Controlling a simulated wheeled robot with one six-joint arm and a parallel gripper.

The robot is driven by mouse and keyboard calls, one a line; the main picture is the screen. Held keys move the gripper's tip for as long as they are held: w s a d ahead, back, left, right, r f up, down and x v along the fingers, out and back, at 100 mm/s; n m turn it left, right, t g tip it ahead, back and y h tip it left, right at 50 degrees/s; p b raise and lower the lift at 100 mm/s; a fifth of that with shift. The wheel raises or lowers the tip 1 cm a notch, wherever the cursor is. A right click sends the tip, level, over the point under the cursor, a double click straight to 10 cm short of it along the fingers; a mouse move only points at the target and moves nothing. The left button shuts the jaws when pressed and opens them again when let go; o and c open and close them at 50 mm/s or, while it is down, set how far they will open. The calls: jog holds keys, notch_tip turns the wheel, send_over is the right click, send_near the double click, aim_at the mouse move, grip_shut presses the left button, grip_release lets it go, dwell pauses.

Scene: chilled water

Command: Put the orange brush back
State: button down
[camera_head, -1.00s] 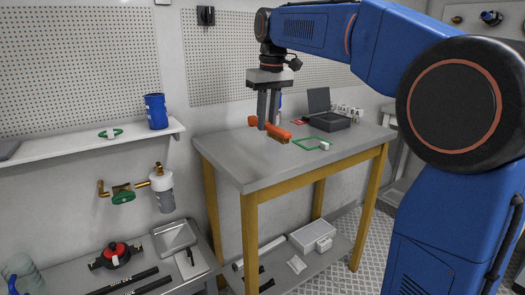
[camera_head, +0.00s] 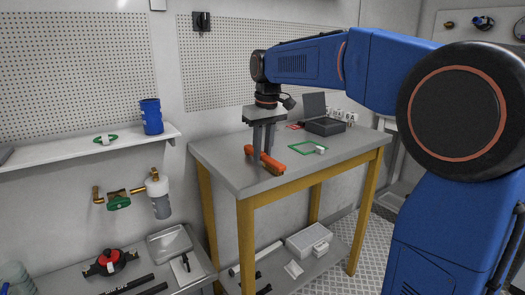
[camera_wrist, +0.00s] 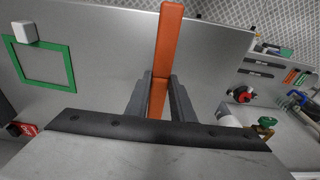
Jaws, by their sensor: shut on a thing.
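The orange brush (camera_head: 271,163) is between the two fingers of my gripper (camera_head: 261,155), which is shut on it. The brush is over the left part of the grey table top (camera_head: 222,160); I cannot tell whether it touches the surface. In the wrist view the brush (camera_wrist: 168,45) is a long orange bar running up the frame between the dark fingers (camera_wrist: 159,95). Its bristles do not show clearly. A green square outline (camera_head: 297,152) lies on the table to the right of the brush, with a small white block (camera_head: 320,150) on its edge.
A dark open case (camera_head: 325,126) stands at the table's back right. A blue cup (camera_head: 151,116) and a green ring (camera_head: 105,140) are on the wall shelf (camera_head: 60,157) at left. A lower bench holds a metal tray (camera_head: 169,243) and a red-black item (camera_head: 110,263).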

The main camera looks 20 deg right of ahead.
aim_at(266, 157)
jog(key=shift+f, duration=0.1)
jog(key=c, duration=1.5)
grip_release()
jog(key=shift+c, duration=0.2)
notch_tip(266, 157, up, 12)
jog(key=s, duration=0.1)
jog(key=shift+s+d, duration=0.25)
jog(key=shift+m+t, duration=0.4)
jog(key=s+f, duration=0.1)
jog(key=s, duration=0.1)
jog(key=s+d+f, duration=0.1)
jog(key=s, duration=0.2)
jog(key=s+d+f, duration=0.1)
jog(key=s, duration=0.1)
jog(key=shift+s+d+f, duration=0.1)
jog(key=shift+s+f, duration=0.25)
jog(key=s+d+f+m+t, duration=0.1)
jog(key=s+d+f, duration=0.1)
jog(key=s+f, duration=1)
jog(key=s+d+f+m+t, duration=0.1)
jog(key=s+d+f, duration=0.1)
jog(key=s+f, duration=1)
jog(key=shift+s+d+f+m+t, duration=0.2)
jog(key=shift+f+m+t, duration=0.15)
jog(key=shift+f, duration=0.2)
